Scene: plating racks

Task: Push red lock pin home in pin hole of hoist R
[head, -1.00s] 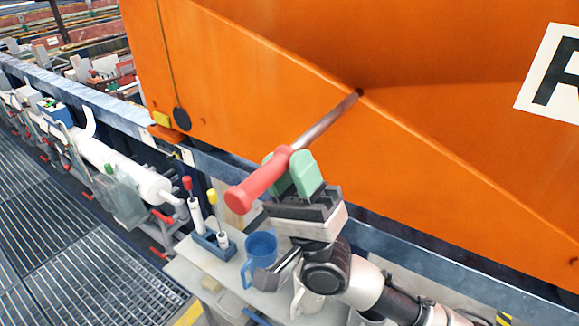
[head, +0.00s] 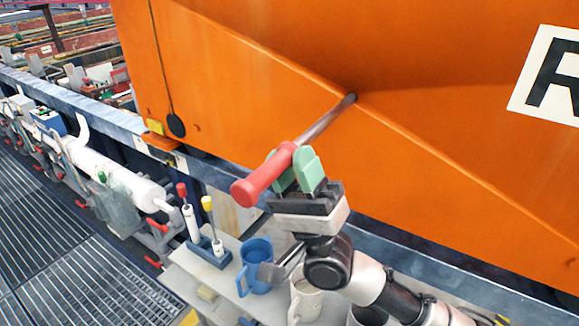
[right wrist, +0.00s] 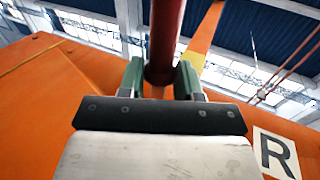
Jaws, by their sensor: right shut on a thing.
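The red lock pin has a red handle (head: 264,176) and a bare metal shaft (head: 326,120). My right gripper (head: 294,171), with green fingertips, is shut on the handle near the shaft. The pin slants up and to the right. The shaft's far end meets the dark pin hole (head: 351,97) in the orange hoist R (head: 250,90); much of the shaft shows outside. How deep the tip sits is hidden. In the right wrist view the pin (right wrist: 165,40) lies between the green fingers (right wrist: 160,80). My left gripper is not in view.
Below my right gripper is a pale bench (head: 205,272) with a blue mug (head: 257,266), a white mug (head: 307,298) and a small holder with red-topped and yellow-topped tools (head: 208,249). A blue rail (head: 400,248) runs along the hoist's lower edge.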

